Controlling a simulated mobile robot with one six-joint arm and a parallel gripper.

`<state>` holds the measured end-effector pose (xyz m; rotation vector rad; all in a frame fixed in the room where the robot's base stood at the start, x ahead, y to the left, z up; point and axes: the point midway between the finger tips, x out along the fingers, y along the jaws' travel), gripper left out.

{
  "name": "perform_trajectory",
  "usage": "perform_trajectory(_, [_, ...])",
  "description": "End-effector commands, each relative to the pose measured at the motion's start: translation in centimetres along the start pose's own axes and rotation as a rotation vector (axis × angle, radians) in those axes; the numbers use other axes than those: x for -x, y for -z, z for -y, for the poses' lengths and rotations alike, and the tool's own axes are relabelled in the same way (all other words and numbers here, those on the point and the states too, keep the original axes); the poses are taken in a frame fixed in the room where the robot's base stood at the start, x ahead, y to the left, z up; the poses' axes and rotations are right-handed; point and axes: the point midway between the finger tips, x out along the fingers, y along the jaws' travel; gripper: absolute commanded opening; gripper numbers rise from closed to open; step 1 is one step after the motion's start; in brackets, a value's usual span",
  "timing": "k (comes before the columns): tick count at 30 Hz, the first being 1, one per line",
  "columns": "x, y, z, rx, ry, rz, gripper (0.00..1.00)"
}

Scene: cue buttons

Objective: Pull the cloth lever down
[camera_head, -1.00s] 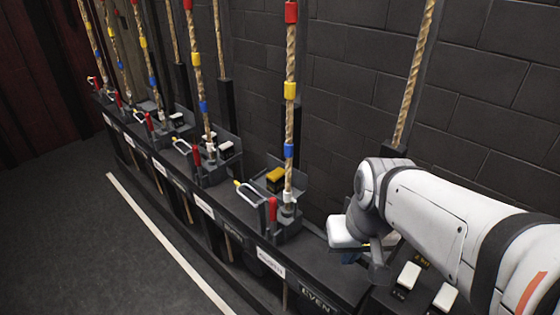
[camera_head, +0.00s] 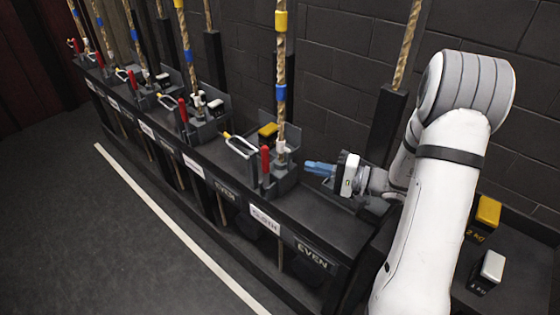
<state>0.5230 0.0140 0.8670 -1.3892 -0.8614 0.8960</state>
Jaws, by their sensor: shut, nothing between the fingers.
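The cloth lever (camera_head: 265,163) is a red handle standing upright at the front of the nearest rope lock, above a white label (camera_head: 265,218) that seems to read "CLOTH". A rope (camera_head: 282,80) with yellow and blue bands rises just behind it. My gripper (camera_head: 308,167) has blue fingers pointing left, shut and empty. It is to the right of the lever, at about its height in the picture, with a gap between them. A metal loop with a yellow end (camera_head: 240,145) sits left of the lever.
More rope locks with red levers (camera_head: 183,110) line the black rail to the left. A yellow weight (camera_head: 488,215) and a white-topped weight (camera_head: 492,266) lie right of my arm. A dark brick wall (camera_head: 340,100) stands behind. The floor at left is clear.

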Motion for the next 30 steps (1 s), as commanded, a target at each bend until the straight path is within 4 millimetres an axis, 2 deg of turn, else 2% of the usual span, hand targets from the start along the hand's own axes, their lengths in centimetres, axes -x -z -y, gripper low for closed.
perform_trajectory(4, [0.3,0.8,-0.4,0.009,0.022,-0.034,0.0])
perform_trajectory(14, [0.0,0.8,-0.3,0.009,0.021,-0.03,0.0])
perform_trajectory(17, [-1.0,0.8,-0.3,0.009,0.02,-0.028,0.0])
perform_trajectory(30, [-8.4,0.9,-0.1,0.008,0.019,-0.025,0.0])
